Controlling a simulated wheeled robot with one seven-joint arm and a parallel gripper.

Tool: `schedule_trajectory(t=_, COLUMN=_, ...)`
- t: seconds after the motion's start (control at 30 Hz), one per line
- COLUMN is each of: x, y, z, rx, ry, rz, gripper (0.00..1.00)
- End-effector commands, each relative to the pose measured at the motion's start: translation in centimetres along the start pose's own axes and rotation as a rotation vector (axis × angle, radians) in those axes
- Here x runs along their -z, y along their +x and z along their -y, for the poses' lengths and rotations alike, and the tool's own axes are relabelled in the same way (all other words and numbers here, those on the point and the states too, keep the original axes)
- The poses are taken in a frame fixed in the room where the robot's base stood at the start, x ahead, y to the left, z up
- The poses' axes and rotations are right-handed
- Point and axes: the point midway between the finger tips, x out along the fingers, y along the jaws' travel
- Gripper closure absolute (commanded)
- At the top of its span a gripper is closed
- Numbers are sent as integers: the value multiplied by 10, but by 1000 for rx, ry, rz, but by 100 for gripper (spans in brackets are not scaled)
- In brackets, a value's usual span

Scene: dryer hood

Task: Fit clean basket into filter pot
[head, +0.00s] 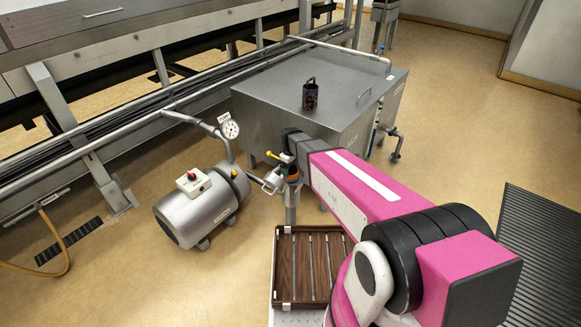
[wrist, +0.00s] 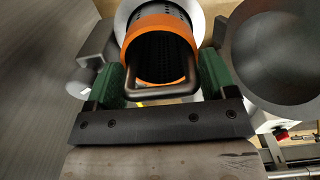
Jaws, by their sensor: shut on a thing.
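My gripper (wrist: 163,88) is shut on the clean basket (wrist: 160,28), with a green finger at each side of its dark bail handle. The basket has an orange rim and a dark perforated inside. In the head view the orange rim (head: 293,173) shows just below my wrist, above the steel filter pot (head: 291,203) on its upright pipe. A pale round edge shows behind the basket in the wrist view; I cannot tell whether it is the pot's mouth. The views do not settle whether the basket is inside the pot or above it.
A dark basket with a handle (head: 310,95) stands on the steel tank (head: 350,85). A motor pump (head: 200,205) and a pressure gauge (head: 229,129) are left of the pot. A brown slatted tray (head: 308,265) is in front. A yellow-handled valve (head: 281,157) is close beside my gripper.

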Motion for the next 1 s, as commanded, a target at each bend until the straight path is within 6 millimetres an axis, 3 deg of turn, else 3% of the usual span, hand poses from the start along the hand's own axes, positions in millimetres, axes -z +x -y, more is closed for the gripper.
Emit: schedule_trajectory(t=1.0, x=0, y=22, z=0, rx=0, ry=0, rz=0, gripper=46)
